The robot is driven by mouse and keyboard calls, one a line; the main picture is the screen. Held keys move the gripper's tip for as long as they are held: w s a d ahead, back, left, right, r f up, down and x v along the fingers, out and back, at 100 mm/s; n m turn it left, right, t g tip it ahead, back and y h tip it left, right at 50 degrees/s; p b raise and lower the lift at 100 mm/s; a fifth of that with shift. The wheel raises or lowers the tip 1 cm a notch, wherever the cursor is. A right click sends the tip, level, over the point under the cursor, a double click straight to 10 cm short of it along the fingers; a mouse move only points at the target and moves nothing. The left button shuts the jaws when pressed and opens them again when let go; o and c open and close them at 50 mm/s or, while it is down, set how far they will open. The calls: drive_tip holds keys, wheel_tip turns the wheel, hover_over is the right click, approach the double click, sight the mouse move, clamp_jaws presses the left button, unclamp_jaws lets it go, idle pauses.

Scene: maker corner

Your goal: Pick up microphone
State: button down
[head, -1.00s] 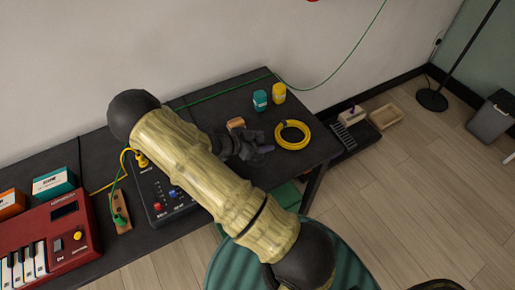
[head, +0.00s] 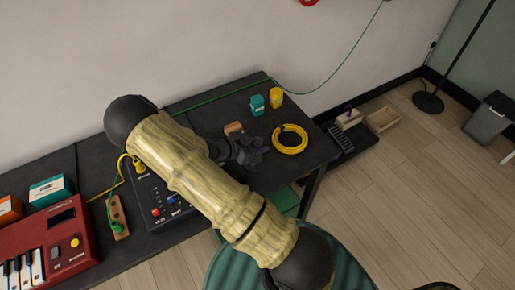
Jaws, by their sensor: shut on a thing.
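My gripper (head: 256,152) is over the black table, left of the yellow cable coil, with its jaws shut. A small dark, purplish piece (head: 264,149) shows at the fingertips; it appears to be the microphone, mostly hidden by the dark fingers. I cannot tell whether it touches the tabletop. My arm crosses the middle of the view and hides part of the table.
A yellow cable coil (head: 291,139) lies right of my gripper. An orange-brown block (head: 234,128), a teal jar (head: 257,104) and a yellow jar (head: 276,98) stand behind. A mixer (head: 158,198) and a red keyboard (head: 62,241) are left.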

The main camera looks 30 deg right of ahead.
wheel_tip(320, 180, up, 10)
idle(0.6)
